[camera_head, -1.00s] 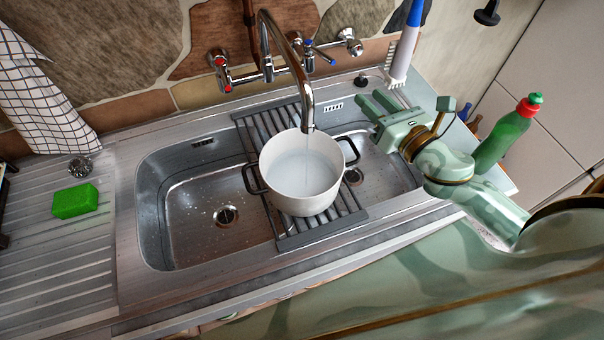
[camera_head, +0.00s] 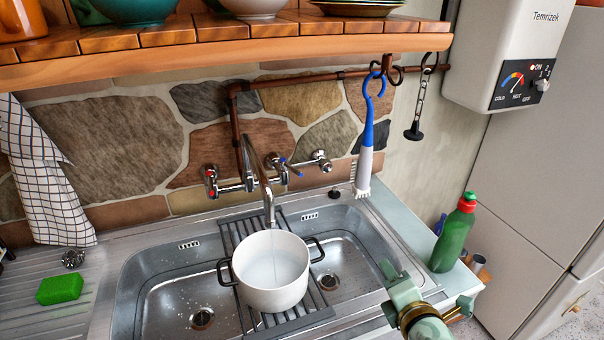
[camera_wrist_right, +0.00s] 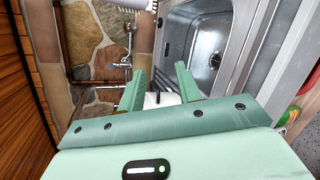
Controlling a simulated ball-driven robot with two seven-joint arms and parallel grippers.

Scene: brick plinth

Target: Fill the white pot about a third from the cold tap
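The white pot (camera_head: 272,293) stands upright on the dark rack across the sink, its black handles left and right. The curved spout (camera_head: 262,180) ends above it, and a thin stream of water falls into the pot. Pale water shows inside; its exact depth is hard to tell. The cold tap with a blue mark (camera_head: 284,164) is on the wall, right of the red-marked hot tap (camera_head: 210,176). My right gripper (camera_head: 388,270) is at the right basin's right side, apart from pot and taps. In the right wrist view its fingers (camera_wrist_right: 160,80) are apart, with nothing between them. My left gripper is out of view.
The rack (camera_head: 310,311) bridges the two basins. A green bottle (camera_head: 452,236) stands on the right ledge. A blue-and-white brush (camera_head: 366,150) hangs above the sink's right end. A wooden shelf (camera_head: 250,42) with bowls runs above. A green sponge (camera_head: 60,288) lies at left.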

